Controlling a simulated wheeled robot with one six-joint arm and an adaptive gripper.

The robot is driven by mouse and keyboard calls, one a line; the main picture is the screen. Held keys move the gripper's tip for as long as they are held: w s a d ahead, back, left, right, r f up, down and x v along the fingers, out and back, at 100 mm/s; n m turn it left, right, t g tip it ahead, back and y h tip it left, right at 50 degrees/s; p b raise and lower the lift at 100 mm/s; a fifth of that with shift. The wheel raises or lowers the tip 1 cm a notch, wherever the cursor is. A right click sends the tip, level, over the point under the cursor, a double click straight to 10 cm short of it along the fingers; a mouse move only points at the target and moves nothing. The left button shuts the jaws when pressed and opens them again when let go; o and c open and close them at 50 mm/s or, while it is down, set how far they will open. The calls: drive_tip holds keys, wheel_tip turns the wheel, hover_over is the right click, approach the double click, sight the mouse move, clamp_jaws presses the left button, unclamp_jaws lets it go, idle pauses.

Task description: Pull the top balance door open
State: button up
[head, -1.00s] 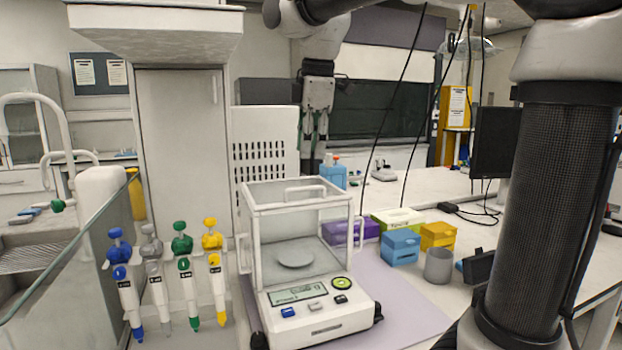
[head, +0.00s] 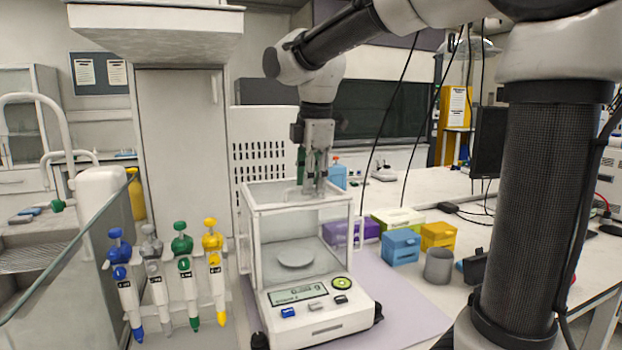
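The white balance (head: 318,322) stands on the bench with a clear-walled weighing chamber and a round pan (head: 296,258) inside. Its top door (head: 272,194) lies flat over the chamber and looks closed. The door's handle, on the top, is largely hidden behind my gripper. My gripper (head: 314,188) points straight down at the top door, at or just above the handle. Its fingers are close together, and I cannot tell whether the handle is between them.
Several coloured pipettes (head: 184,275) hang on a stand left of the balance. Purple, blue (head: 401,246) and yellow boxes and a grey cup (head: 438,266) stand to its right. A perforated white panel (head: 262,150) is behind it. The purple mat (head: 405,305) is clear at the front right.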

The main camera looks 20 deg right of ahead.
clamp_jaws()
drive_tip(key=shift+w, duration=0.1)
hover_over(290, 181)
drive_tip(key=s, duration=0.1)
drive_tip(key=shift+s+a, duration=0.1)
drive_tip(key=shift+s, duration=0.1)
unclamp_jaws()
idle(0.3)
wheel_tip(290, 181, up, 12)
drive_tip(key=s, duration=0.2)
drive_tip(key=shift+s, duration=0.2)
